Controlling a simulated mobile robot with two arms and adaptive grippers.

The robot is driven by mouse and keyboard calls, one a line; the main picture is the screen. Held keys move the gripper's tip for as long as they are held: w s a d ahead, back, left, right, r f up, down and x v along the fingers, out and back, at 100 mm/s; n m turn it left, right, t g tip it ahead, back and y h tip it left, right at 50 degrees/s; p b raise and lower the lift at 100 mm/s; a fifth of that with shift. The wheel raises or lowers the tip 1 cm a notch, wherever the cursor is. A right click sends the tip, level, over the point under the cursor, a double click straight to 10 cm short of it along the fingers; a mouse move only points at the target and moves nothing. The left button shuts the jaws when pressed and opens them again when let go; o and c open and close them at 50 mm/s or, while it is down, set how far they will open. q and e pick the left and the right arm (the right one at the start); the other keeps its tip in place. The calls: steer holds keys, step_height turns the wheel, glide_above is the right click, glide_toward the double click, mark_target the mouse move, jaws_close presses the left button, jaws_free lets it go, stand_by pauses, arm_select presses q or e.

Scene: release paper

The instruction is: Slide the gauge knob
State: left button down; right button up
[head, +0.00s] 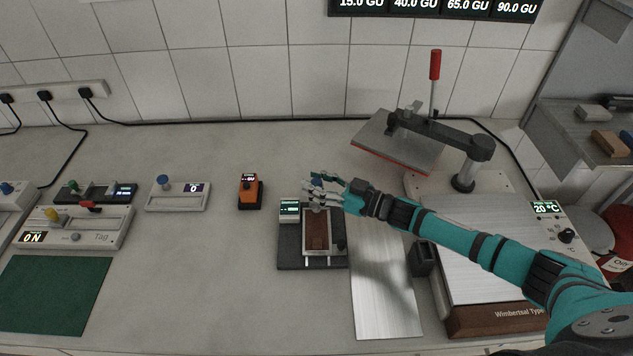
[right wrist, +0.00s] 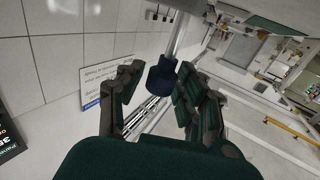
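A small gauge (head: 297,256) with a dark base, a lit green display and a brown sample in its frame stands on the bench in the middle of the head view. Its blue knob (head: 317,181) shows at the back, partly hidden by my right gripper (head: 322,190). In the right wrist view the dark blue knob (right wrist: 162,75) sits between the fingers of my right gripper (right wrist: 157,88). The fingers are apart, with a gap on the knob's left side; the knob is close to the right finger, and contact is unclear. My left gripper is not in view.
A metal plate (head: 385,300) lies right of the gauge, under my right arm. A press with a red-tipped lever (head: 435,65) stands behind. An orange device (head: 250,190) and a white box with a blue knob (head: 178,198) stand left. The front-left bench has a green mat (head: 55,293).

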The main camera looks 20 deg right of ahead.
jaws_close()
steer(key=shift+w, duration=0.1)
step_height(320, 180, down, 3)
steer(key=shift+f+b, duration=0.1)
steer(key=shift+b, duration=1.1)
steer(key=shift+c, duration=0.4)
jaws_free()
steer(key=o, duration=0.4)
steer(key=shift+s+d+r, duration=0.15)
steer(key=shift+s+r, duration=0.05)
steer(key=shift+r, duration=0.05)
steer(key=shift+o, duration=0.4)
steer(key=shift+w, duration=0.1)
